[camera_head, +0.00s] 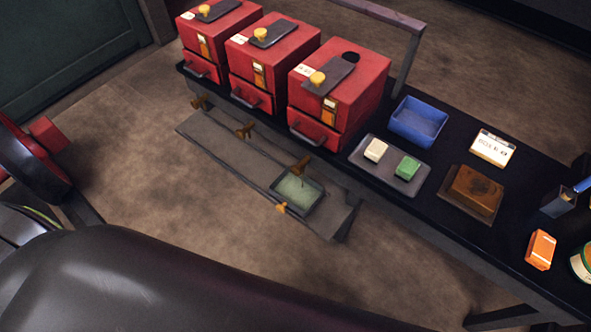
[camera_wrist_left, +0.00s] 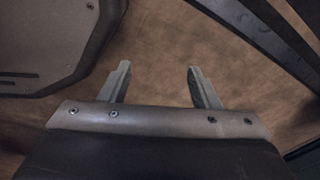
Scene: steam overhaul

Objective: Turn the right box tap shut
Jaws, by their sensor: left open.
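Three red boxes stand in a row on the black bench: the left box (camera_head: 221,28), the middle box (camera_head: 271,59) and the right box (camera_head: 345,88). Small brass taps sit along the bench's front edge below them: a left tap (camera_head: 198,103), a middle tap (camera_head: 245,131) and a right tap (camera_head: 301,165). The right tap is above a small tray of pale green liquid (camera_head: 298,191); its exact handle angle is too small to tell. My left gripper (camera_wrist_left: 157,75) is open and empty over bare brown floor, with no tap in its wrist view. My right gripper is not in view.
A grey shelf (camera_head: 215,138) runs low in front of the boxes, with another brass fitting (camera_head: 281,208) at its front. A blue bin (camera_head: 418,121), a grey tray (camera_head: 365,166) with two blocks and a brown block (camera_head: 473,191) stand to the right. A red wheel (camera_head: 35,155) is at left.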

